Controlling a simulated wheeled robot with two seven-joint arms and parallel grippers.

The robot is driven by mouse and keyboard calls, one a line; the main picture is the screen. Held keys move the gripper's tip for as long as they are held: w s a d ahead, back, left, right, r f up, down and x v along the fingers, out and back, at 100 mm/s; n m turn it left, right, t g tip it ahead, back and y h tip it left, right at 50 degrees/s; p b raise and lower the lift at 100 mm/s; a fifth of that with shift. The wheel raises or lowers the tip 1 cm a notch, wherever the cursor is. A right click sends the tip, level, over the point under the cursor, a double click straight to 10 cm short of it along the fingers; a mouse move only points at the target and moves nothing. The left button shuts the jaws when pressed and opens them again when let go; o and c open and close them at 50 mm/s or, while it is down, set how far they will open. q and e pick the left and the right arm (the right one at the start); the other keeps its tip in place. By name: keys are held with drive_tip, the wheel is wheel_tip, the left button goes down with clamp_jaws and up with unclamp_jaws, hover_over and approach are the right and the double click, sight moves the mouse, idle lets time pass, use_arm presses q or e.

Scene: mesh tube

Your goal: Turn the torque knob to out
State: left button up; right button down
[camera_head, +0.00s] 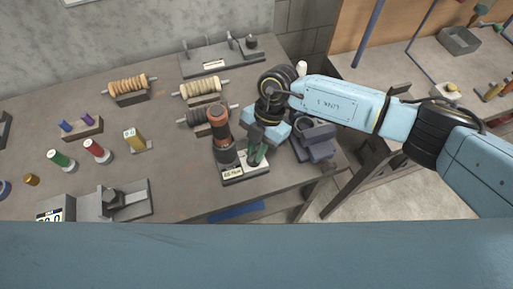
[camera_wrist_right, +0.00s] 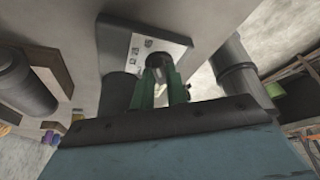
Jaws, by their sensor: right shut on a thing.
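My right gripper (camera_head: 258,157) reaches down from the right in the head view, its green fingers at a small light plate (camera_head: 245,175) with a printed label. In the right wrist view, the fingers (camera_wrist_right: 160,92) are shut around a dark round knob (camera_wrist_right: 157,64) that stands on the plate (camera_wrist_right: 140,40). In the head view the knob is mostly hidden by the fingers. The label is too small to read surely. My left gripper is not in view.
Several ribbed rolls on stands (camera_head: 130,86) lie toward the back of the grey bench (camera_head: 185,160). Red (camera_head: 97,151) and green (camera_head: 61,159) cylinders stand at the left. A grey block (camera_head: 316,138) is close right of the gripper. The bench's middle front is fairly clear.

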drive_tip(key=shift+w+a+f+n+h+b, duration=0.15)
drive_tip(key=shift+n+h+b, duration=0.15)
drive_tip(key=shift+n+b, duration=0.55)
drive_tip(key=shift+n+g+h+b, duration=0.35)
drive_tip(key=shift+n+g+h, duration=0.05)
drive_tip(key=shift+n, duration=0.75)
drive_tip(key=shift+r, duration=0.2)
drive_tip(key=c, duration=1.4)
unclamp_jaws()
drive_tip(key=b+v, duration=0.1)
drive_tip(key=v, duration=1.2)
drive_tip(key=shift+r, duration=0.2)
drive_tip(key=shift+w, duration=0.1)
